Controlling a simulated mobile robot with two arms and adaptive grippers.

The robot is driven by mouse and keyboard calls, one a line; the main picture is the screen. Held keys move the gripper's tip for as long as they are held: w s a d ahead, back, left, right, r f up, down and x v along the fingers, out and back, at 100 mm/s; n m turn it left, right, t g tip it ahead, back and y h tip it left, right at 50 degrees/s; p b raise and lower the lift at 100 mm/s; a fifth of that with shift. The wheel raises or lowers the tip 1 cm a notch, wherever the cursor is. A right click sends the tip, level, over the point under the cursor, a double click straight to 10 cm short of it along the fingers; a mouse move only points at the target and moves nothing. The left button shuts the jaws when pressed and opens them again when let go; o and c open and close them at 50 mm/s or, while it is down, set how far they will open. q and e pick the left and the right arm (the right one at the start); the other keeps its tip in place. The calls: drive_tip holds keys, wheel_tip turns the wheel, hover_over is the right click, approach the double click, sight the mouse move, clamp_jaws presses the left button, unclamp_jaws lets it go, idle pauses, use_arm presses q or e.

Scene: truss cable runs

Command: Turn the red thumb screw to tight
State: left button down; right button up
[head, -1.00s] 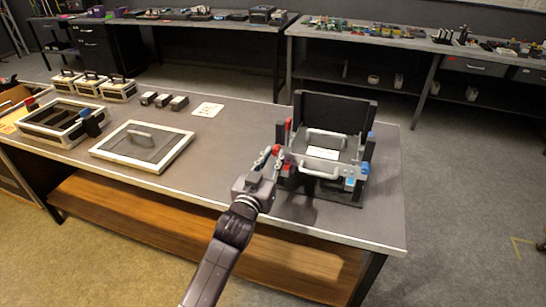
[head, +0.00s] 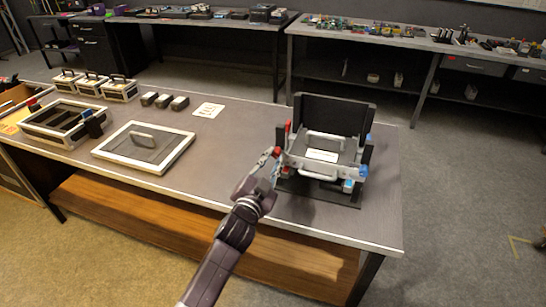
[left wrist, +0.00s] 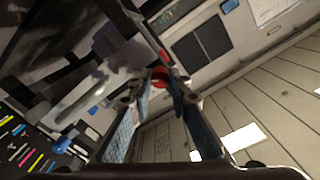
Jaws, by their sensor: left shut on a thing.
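The red thumb screw (left wrist: 160,76) shows in the left wrist view as a red rounded piece between my fingertips. My left gripper (left wrist: 160,92) is shut on it, one blue-padded finger on each side. In the head view my left gripper (head: 275,165) is at the front left corner of the black and grey fixture (head: 325,175). The fingers partly hide the screw there. The fixture has a front handle, a white label and blue knobs (head: 349,185) on its right side. My right gripper is not in view.
A framed lid with a handle (head: 143,147) lies left on the table (head: 225,165). An open divided case (head: 62,122), small cases (head: 118,89), dark blocks (head: 163,101) and a white card (head: 209,110) are farther left and back. The table right of the fixture is clear.

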use_arm(q)
drive_tip(key=m, duration=0.5)
drive_tip(key=shift+m+p, duration=0.3)
drive_tip(key=shift+p, duration=0.1)
drive_tip(key=m, duration=0.5)
drive_tip(key=shift+m+p, duration=0.3)
drive_tip(key=c, duration=1.8)
unclamp_jaws()
drive_tip(key=shift+s, duration=0.1)
drive_tip(key=v, duration=1.2)
